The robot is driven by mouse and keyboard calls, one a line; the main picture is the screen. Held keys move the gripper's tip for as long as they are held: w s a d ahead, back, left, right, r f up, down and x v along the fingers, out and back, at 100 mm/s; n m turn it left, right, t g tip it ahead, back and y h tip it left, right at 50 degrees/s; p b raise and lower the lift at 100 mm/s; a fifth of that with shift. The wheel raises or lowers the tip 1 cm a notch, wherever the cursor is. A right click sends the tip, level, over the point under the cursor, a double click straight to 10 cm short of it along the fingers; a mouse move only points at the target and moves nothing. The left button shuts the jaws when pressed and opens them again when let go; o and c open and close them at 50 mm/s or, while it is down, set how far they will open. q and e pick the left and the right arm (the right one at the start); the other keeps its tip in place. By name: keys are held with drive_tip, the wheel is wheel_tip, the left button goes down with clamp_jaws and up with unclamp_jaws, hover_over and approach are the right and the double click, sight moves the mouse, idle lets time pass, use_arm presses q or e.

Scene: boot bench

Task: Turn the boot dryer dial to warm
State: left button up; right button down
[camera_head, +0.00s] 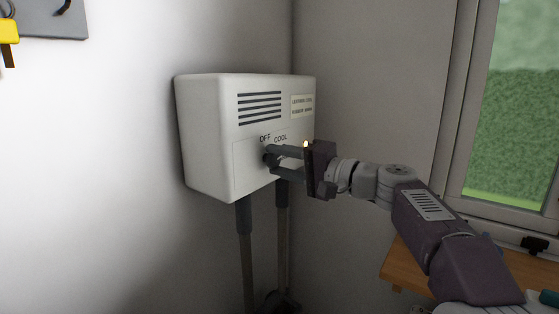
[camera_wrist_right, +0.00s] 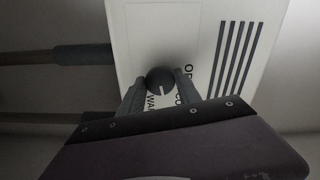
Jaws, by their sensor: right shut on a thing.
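The boot dryer (camera_head: 208,130) is a white box on the wall with vent slots, a small label panel and the words OFF and COOL on its front. Its dark round dial (camera_wrist_right: 160,79) shows in the right wrist view, with a short pale mark on its lower part, on the side of the partly covered COOL and WARM lettering. I cannot tell exactly which word the mark points to. My right gripper (camera_head: 270,160) is shut on the dial, one finger on each side. In the head view the fingers mostly hide the dial. My left gripper is not in view.
Two grey tubes (camera_head: 247,265) hang below the dryer box. A wooden bench top (camera_head: 400,265) lies at the lower right, under a window (camera_head: 520,110). A grey rack (camera_head: 52,22) with a yellow item is at the upper left. The wall left of the dryer is clear.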

drive_tip(key=m+p, duration=0.1)
drive_tip(key=m, duration=0.3)
drive_tip(key=shift+m+p, duration=0.7)
drive_tip(key=shift+m, duration=1.4)
drive_tip(key=c, duration=0.9)
unclamp_jaws()
drive_tip(key=shift+o, duration=0.2)
drive_tip(key=shift+d, duration=0.1)
drive_tip(key=v, duration=0.9)
drive_tip(key=shift+b, duration=0.3)
